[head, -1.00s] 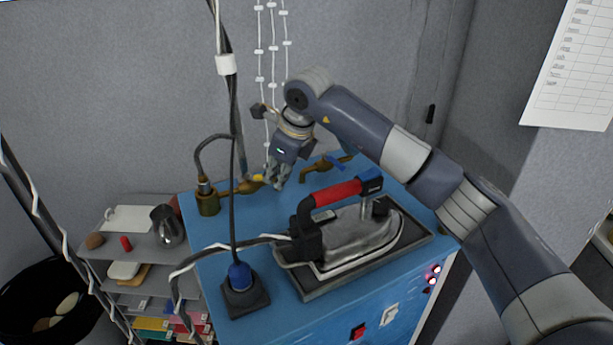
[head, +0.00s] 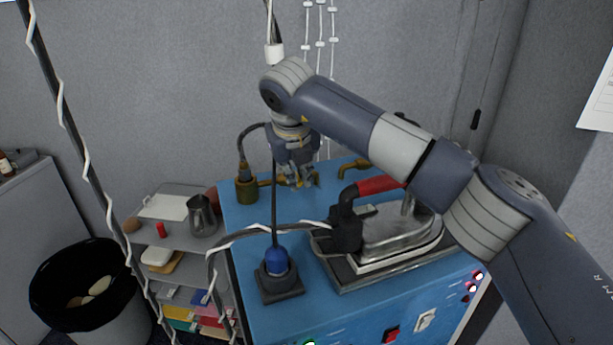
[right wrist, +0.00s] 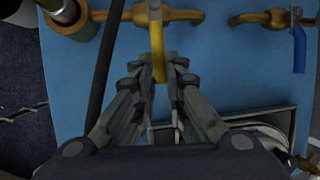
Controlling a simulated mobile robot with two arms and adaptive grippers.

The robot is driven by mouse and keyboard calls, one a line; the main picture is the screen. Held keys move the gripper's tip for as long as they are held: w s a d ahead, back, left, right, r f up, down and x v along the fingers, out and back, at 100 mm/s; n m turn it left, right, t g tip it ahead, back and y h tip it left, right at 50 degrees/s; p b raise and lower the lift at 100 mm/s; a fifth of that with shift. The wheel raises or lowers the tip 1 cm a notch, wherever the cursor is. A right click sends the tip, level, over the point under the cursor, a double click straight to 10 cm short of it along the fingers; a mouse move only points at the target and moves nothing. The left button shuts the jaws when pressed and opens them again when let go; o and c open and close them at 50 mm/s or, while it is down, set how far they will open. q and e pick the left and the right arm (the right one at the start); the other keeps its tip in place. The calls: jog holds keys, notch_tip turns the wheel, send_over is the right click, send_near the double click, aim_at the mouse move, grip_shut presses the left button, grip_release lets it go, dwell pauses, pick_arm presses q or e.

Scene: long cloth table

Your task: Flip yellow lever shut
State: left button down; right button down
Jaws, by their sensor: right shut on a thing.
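The yellow lever (right wrist: 158,55) sits on a brass valve and pipe (right wrist: 178,15) at the back of the blue bench top. In the right wrist view it points away from the valve, across the pipe's line, in between my fingers. My right gripper (right wrist: 155,75) is shut on the lever. In the head view my right gripper (head: 297,183) reaches down at the brass pipe and hides the lever. My left gripper is not in view.
A second brass valve with a blue lever (right wrist: 299,48) is at the right. An iron with a red handle (head: 380,186) stands in front of it. A brass fitting (head: 246,187) with a black cable is left of my gripper. A blue plug (head: 277,262) stands nearer.

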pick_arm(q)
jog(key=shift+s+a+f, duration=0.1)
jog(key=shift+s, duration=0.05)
pick_arm(e)
jog(key=shift+a+r, duration=0.1)
jog(key=c, duration=1.6)
grip_release()
jog(key=shift+a, duration=0.1)
jog(key=shift+c, duration=0.2)
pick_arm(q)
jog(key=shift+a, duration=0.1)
pick_arm(e)
jog(key=v, duration=1.2)
